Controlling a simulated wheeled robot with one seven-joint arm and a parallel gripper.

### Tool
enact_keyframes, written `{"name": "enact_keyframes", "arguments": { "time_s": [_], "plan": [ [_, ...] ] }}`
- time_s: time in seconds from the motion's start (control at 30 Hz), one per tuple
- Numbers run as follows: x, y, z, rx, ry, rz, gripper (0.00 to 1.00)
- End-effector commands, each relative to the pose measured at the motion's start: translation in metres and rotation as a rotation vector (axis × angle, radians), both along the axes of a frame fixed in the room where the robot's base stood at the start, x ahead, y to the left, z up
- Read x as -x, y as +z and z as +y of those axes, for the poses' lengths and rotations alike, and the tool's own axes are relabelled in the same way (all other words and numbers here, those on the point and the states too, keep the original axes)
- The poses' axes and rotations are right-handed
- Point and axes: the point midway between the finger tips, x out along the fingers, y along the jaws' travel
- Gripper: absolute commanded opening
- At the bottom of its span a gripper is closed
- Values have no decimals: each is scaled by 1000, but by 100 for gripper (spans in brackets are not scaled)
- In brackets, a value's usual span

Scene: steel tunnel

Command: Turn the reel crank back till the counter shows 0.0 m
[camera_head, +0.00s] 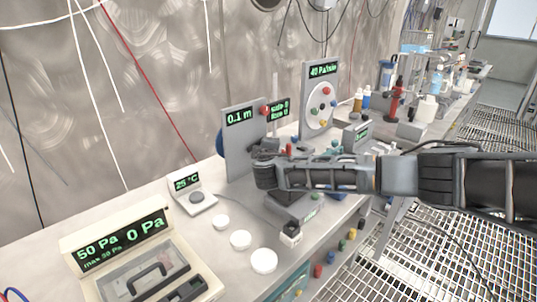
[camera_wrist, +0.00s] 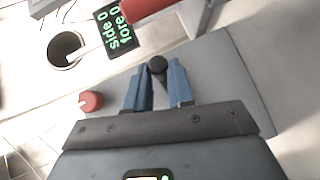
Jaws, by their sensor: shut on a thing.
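The reel counter on the upright grey panel (camera_head: 241,150) reads 0.1 m (camera_head: 240,117) in the head view. Part of the blue reel (camera_head: 219,143) shows behind the panel's left edge. My gripper (camera_head: 262,152) is at the panel's right side and hides most of the crank in the head view. In the wrist view, the dark round crank knob (camera_wrist: 157,65) sits between the tips of my two blue fingers (camera_wrist: 158,82), which are shut on it.
A small display reading side 0, fore 0 (camera_wrist: 115,27) stands close beside the panel. A red knob (camera_wrist: 91,101) is near my fingers. A 40 Pa panel (camera_head: 321,95) stands behind. White discs (camera_head: 241,240) and a 25 °C unit (camera_head: 197,195) lie in front on the bench.

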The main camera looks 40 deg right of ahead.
Motion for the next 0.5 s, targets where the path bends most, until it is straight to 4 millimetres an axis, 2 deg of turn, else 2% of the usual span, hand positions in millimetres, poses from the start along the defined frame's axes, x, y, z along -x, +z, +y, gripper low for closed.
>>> {"name": "enact_keyframes", "arguments": {
  "time_s": [0.5],
  "plan": [
    [0,9,12,453,2,-14,0]
  ]
}}
